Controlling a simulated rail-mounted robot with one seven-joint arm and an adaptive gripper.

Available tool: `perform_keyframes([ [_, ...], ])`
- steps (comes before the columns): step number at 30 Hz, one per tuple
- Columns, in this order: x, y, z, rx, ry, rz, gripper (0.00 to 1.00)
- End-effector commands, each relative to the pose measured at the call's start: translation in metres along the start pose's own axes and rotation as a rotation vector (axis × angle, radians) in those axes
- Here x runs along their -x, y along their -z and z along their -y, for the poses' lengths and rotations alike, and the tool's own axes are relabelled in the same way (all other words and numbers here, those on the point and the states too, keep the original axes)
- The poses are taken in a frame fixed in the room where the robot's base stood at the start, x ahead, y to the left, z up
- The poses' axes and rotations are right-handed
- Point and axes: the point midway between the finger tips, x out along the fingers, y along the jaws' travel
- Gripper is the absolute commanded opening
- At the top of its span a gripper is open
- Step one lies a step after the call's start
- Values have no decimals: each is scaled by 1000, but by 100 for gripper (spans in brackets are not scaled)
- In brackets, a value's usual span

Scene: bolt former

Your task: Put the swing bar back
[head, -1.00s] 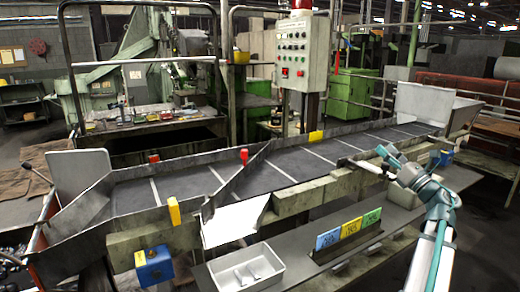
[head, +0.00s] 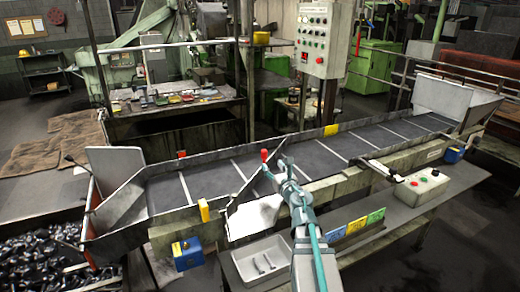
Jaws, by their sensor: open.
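A thin diagonal grey bar (head: 243,198) with a red knob (head: 264,155) lies across the dark conveyor channel; it looks like the swing bar. Its near end meets a pale sheet chute (head: 255,217) at the front edge. My gripper (head: 275,167) is over the channel just right of the red knob, open. Whether its fingers touch the knob or bar cannot be told at this size. Another short bar (head: 378,169), pale with a dark end, sits at the front rail farther right, clear of my gripper.
A white tray (head: 238,262) with small parts stands on the lower shelf, beside blue, yellow and green cards (head: 354,227). A button box (head: 425,181) is to the right. A bin of dark metal parts (head: 45,258) is at the left. The channel's right half is clear.

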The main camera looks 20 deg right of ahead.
Motion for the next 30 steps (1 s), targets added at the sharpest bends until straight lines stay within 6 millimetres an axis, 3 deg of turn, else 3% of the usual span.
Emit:
perform_keyframes([
  [18,-92,-1,1,-1,0,0,52],
  [30,-106,1,0,-1,0,0,52],
])
